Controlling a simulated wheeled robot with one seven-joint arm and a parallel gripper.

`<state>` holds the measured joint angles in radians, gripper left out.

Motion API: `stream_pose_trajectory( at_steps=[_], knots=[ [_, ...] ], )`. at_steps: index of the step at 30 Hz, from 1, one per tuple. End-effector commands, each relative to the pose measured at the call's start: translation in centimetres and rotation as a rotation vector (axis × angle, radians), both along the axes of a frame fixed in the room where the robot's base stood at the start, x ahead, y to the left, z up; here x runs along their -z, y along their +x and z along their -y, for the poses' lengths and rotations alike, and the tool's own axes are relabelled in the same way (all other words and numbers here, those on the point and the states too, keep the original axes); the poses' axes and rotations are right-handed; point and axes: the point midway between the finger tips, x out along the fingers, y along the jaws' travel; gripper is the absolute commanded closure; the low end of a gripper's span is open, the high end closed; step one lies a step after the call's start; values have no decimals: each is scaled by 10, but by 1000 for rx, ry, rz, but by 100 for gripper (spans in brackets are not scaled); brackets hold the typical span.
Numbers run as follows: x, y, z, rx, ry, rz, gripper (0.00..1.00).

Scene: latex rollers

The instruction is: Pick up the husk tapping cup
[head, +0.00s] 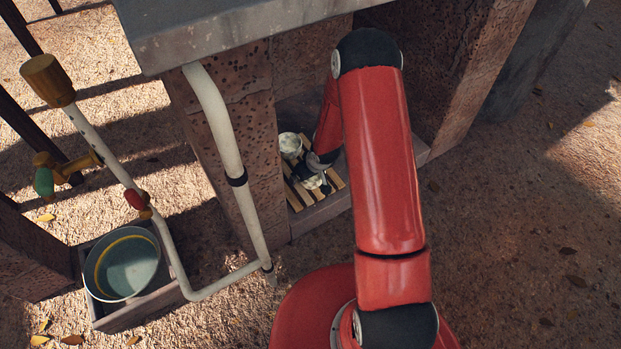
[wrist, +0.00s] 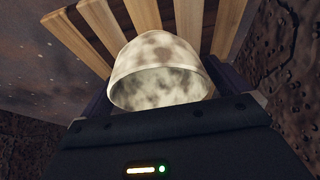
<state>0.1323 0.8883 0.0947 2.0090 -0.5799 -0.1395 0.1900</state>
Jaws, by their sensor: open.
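A cream cup with dark speckles (wrist: 158,72), which looks like the husk tapping cup, fills the middle of the wrist view with its rounded base away from me and its open rim toward me. My gripper (wrist: 163,88) is open, with a dark finger partly showing on either side of the cup. I cannot tell whether either finger touches it. In the head view a pale speckled cup (head: 290,145) shows by the wooden slats, just left of my dark wrist. My arm hides much of that spot.
Wooden slats (head: 334,180) lie in a low recess between stone pillars (head: 228,150), under a grey slab (head: 220,30). A pale pipe (head: 222,120) runs down left of the recess. A bucket (head: 125,265) stands in a trough at lower left. Open ground lies right.

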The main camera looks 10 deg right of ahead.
Motion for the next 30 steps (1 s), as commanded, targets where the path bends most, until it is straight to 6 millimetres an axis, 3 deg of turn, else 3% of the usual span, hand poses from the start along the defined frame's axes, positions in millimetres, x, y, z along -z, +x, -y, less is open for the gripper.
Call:
stream_pose_trajectory(
  at_steps=[5, 14, 23, 30],
  knots=[
    [-1, 0, 0, 0, 0, 0, 1],
    [-1, 0, 0, -1, 0, 0, 40],
    [-8, 0, 0, 0, 0, 2, 41],
    [-55, 1, 1, 2, 0, 4, 41]
  ],
)
